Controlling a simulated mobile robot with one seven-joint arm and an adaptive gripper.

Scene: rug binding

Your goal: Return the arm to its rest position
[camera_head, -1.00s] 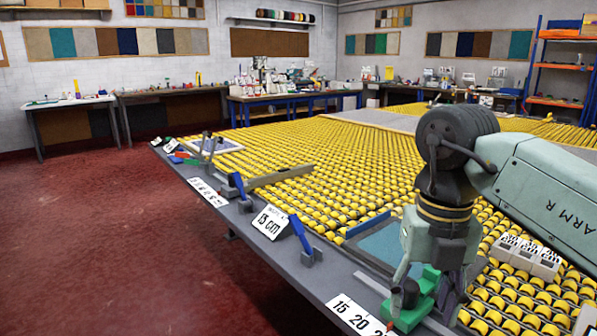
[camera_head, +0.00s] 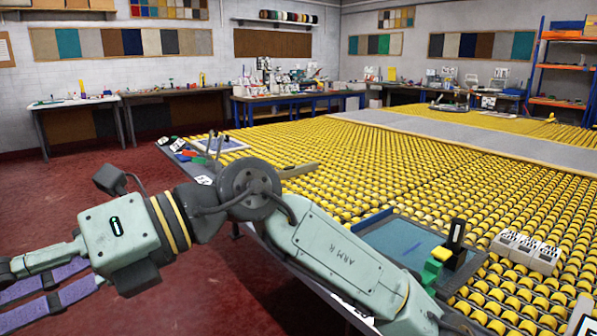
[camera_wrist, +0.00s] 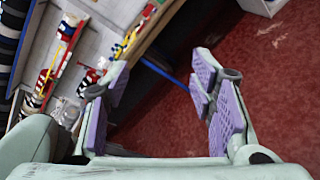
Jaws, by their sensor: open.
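My gripper (camera_head: 40,292) is at the lower left of the head view, held out over the red floor to the left of the roller table.
The yellow roller table (camera_head: 370,165) fills the middle and right. A blue-grey tray (camera_head: 400,238), a green block (camera_head: 434,270) with an upright black piece beside it, and labelled grey blocks (camera_head: 525,250) lie there. Benches (camera_head: 175,100) line the back wall. The red floor (camera_head: 75,185) is open.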

